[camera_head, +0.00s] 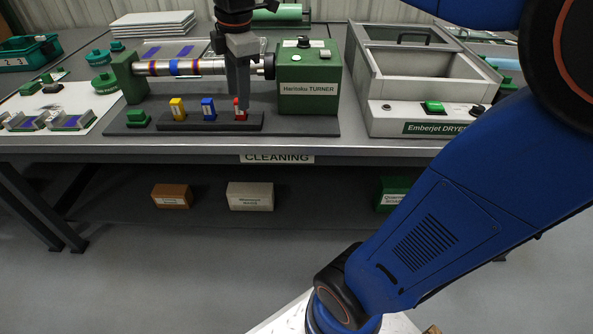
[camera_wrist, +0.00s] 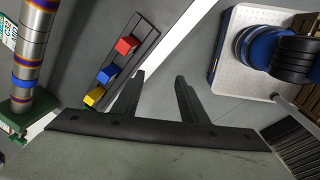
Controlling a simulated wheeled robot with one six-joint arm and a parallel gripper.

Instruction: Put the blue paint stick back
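The blue paint stick (camera_head: 208,109) stands in the dark rack (camera_head: 188,126) between the yellow stick (camera_head: 178,109) and the red stick (camera_head: 240,111). The wrist view shows the blue stick (camera_wrist: 108,74) in the same row, with red (camera_wrist: 127,45) and yellow (camera_wrist: 95,96) on either side. My gripper (camera_head: 242,112) hangs at the rack's right end, its finger partly covering the red stick. In the wrist view my gripper (camera_wrist: 158,78) is open, its fingers apart with only floor between them, and the rack lies to their left.
A banded metal shaft (camera_head: 205,67) runs behind the rack into the green Haritoku turner (camera_head: 308,83). The Emberjet dryer (camera_head: 425,108) stands to the right. A white board (camera_head: 75,105) with small parts lies further left.

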